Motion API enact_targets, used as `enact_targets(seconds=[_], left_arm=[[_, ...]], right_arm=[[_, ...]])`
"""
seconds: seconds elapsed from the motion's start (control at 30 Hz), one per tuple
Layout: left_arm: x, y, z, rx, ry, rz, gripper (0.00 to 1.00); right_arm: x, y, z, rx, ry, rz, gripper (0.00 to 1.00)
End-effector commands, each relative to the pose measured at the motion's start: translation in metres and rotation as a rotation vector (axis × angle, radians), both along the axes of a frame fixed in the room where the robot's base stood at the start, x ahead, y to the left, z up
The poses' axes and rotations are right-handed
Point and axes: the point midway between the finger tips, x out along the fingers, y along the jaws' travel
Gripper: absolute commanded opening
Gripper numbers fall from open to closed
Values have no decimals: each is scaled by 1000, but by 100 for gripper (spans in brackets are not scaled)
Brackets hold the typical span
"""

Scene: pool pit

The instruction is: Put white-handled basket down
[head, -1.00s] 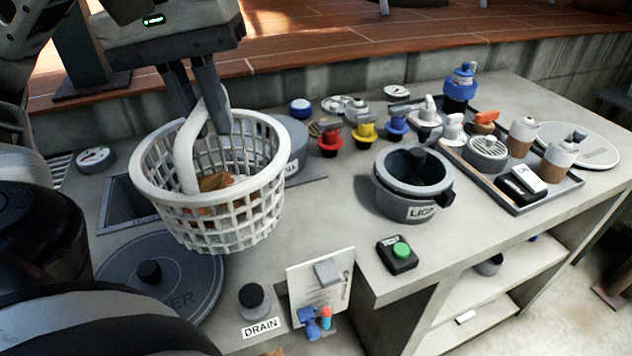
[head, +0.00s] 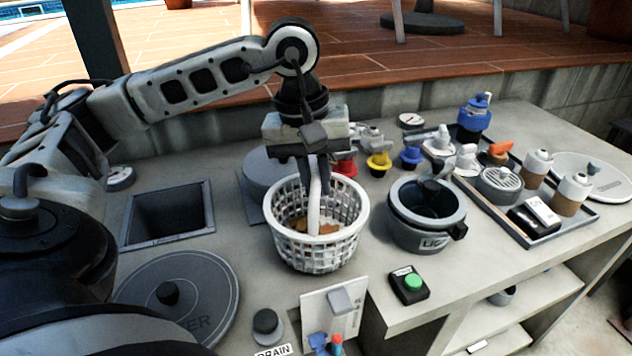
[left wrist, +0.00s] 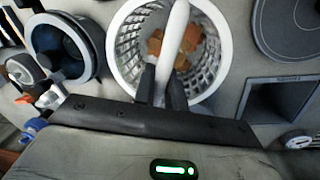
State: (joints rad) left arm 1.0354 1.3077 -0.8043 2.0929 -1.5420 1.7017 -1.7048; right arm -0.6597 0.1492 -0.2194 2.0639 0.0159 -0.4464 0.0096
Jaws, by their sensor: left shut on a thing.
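The white-handled basket (head: 336,243) is a round white lattice basket with brown and orange bits, like leaves, inside. In the head view it is upright at the middle of the grey counter, between the square opening and the dark pot. It seems to rest on the counter or be very close above it. My left gripper (head: 316,178) is above the basket, shut on its white handle. In the left wrist view the fingers (left wrist: 161,88) pinch the handle (left wrist: 174,45) over the basket's open top. My right gripper is not in view.
A square opening (head: 172,212) and a round dark lid (head: 190,285) lie left of the basket. The dark pot (head: 426,225) stands close on its right. Colored valves stand behind.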

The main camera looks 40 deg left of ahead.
Motion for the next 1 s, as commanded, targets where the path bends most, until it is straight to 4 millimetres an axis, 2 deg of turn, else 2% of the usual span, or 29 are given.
enact_targets(seconds=[0.1, 0.5, 0.53, 0.6, 0.87, 1.0], left_arm=[[-1, 0, -11, 0, -1, 0, 0], [-1, 0, -17, -1, -2, 0, 0], [-1, 0, -16, -1, -2, 0, 18], [-1, 0, -15, -2, -1, 0, 34], [-1, 0, -15, -1, -1, 0, 34], [0, 0, -7, -1, -3, 0, 34]], right_arm=[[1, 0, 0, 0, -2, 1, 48], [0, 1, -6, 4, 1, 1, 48], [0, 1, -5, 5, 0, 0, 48], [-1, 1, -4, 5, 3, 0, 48], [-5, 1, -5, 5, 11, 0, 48], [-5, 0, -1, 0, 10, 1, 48]])
